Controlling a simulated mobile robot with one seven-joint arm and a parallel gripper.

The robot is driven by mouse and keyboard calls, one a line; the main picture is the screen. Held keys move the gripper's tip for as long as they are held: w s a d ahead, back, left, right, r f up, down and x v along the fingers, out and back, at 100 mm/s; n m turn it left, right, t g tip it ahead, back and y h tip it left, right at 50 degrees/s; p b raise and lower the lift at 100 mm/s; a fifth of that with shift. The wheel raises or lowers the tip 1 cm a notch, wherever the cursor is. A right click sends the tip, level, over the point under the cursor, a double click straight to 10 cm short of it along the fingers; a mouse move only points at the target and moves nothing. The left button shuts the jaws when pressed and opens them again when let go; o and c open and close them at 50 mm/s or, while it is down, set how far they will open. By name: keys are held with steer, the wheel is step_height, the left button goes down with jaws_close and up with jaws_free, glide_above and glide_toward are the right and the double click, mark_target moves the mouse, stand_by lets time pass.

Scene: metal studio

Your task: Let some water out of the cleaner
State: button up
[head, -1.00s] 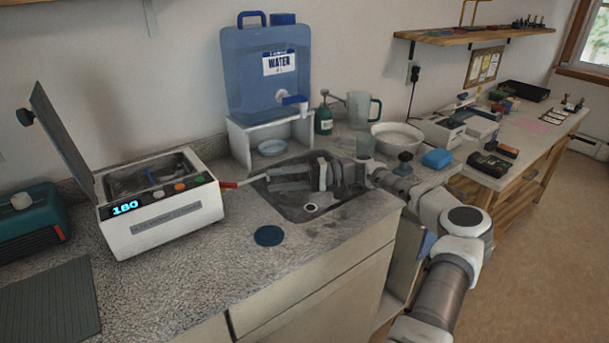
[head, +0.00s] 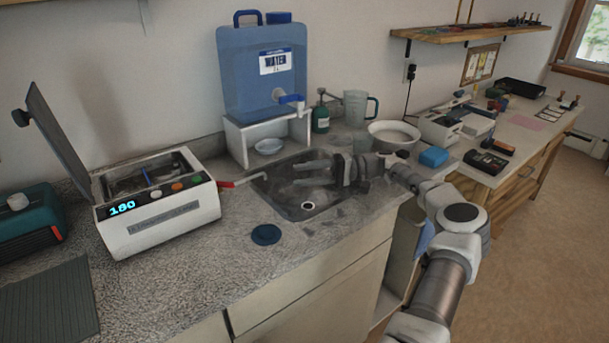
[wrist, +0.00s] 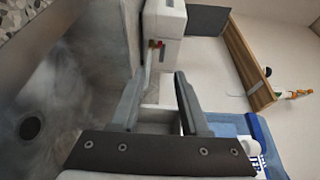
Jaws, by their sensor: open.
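The cleaner (head: 165,222) is a white box with its lid tilted up, a lit "180" display and coloured buttons on the front. A drain spout with a red handle (head: 228,184) sticks out from its right side toward the sink (head: 330,200). My gripper (head: 297,174) is over the sink, open and empty, its fingers pointing left toward the spout with a clear gap between. In the wrist view, the red valve (wrist: 155,43) and its thin pipe show beyond the open fingers (wrist: 158,82), against the white cleaner (wrist: 165,18). The water inside the cleaner cannot be made out.
A blue water tank (head: 262,80) with a tap stands on a white stand (head: 237,146) behind the sink, a small bowl beneath. A dark blue disc (head: 266,235) lies on the counter in front. A green bottle, pitcher and white bowl (head: 394,135) stand at right.

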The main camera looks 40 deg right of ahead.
stand_by(0.3)
steer(key=n+g+h+p, duration=0.4)
steer(key=n+h+p, duration=0.9)
steer(key=p, duration=1)
glide_toward(227, 183)
steer(key=shift+n, duration=0.3)
steer(key=x, duration=0.7)
steer(key=shift+w+a+f+p, duration=0.15)
steer(key=shift+w+f+p, duration=0.15)
steer(key=shift+p, duration=0.1)
steer(key=shift+s, duration=0.1)
jaws_close()
